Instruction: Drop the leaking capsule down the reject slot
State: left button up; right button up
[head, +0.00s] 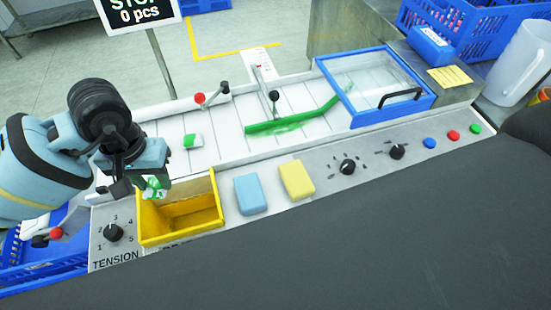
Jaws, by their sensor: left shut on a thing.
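My left gripper (140,188) is shut on a small green-and-white capsule (155,189). It holds the capsule over the left back part of an open yellow bin (209,221), which is set in the front panel. The fingers partly hide the capsule, and I cannot tell whether it leaks. Another green-and-white capsule (193,141) lies on the white slatted belt (222,125), behind the yellow bin. No slot marked as reject can be made out. My right gripper is not in view.
A green bar (290,122) lies across the belt beside a clear blue-framed cover (376,85). Red-knobbed (200,98) and black-knobbed (274,96) levers stand up near the belt. Blue (250,195) and yellow (297,180) blocks sit right of the bin.

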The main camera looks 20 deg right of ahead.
pick_arm(q)
jog(key=shift+f, duration=0.45)
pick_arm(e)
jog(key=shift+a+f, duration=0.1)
pick_arm(q)
jog(key=o, duration=1)
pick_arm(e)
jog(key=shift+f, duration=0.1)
pick_arm(q)
notch_tip(320, 180, up, 7)
jog(key=shift+r+b, duration=0.1)
jog(key=shift+b, duration=0.25)
jog(key=shift+r, duration=0.35)
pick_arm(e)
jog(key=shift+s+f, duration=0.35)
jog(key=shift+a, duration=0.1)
pick_arm(q)
jog(key=shift+f, duration=0.1)
